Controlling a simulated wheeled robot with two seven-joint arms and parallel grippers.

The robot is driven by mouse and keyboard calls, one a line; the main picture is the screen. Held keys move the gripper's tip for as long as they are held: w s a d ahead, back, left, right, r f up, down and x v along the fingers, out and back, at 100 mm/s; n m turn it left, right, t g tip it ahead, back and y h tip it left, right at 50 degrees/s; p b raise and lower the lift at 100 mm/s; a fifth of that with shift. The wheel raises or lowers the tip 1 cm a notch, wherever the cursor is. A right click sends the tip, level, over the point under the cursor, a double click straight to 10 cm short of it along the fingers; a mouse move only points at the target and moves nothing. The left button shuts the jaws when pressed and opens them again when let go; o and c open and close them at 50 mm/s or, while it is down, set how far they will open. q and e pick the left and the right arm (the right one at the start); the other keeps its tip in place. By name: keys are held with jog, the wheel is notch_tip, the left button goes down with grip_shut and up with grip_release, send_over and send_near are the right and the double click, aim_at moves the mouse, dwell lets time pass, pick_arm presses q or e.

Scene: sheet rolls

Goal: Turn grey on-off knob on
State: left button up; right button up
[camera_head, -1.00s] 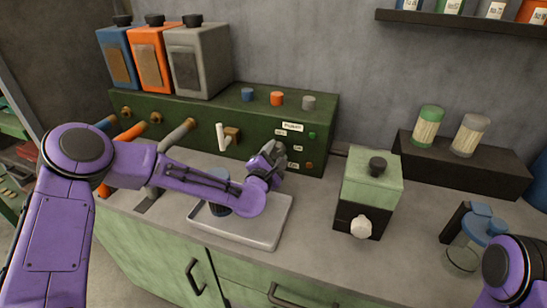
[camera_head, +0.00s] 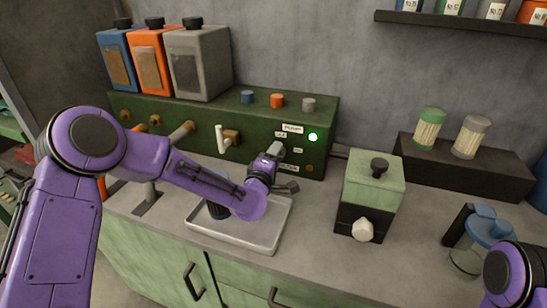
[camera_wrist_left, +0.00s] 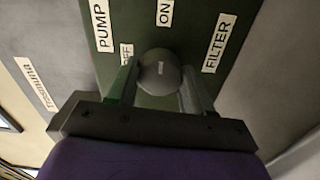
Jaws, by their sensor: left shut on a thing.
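The grey knob (camera_wrist_left: 160,72) is round and sits on the dark green panel front between the PUMP, ON, OFF and FILTER labels. In the head view my left gripper hides it. My left gripper (camera_wrist_left: 158,86) is shut on the knob, one finger on each side; it also shows in the head view (camera_head: 281,168) against the lower right of the green machine (camera_head: 200,140). A round indicator light (camera_head: 313,137) on the panel glows bright green. My right gripper is out of view.
A white lever (camera_head: 222,139) sticks out left of the gripper. A grey tray (camera_head: 270,235) with a dark blue item in it lies below my left forearm. A green-and-black box (camera_head: 370,190) with a white knob stands to the right on the counter.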

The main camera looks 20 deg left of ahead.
pick_arm(q)
jog(key=shift+m, duration=0.4)
jog(key=shift+f, duration=0.1)
jog(key=o, duration=1)
jog(key=shift+o, duration=0.2)
jog(key=s+b, duration=0.1)
jog(key=s, duration=0.9)
jog(key=shift+s+a+b, duration=0.15)
jog(key=shift+s+b, duration=0.2)
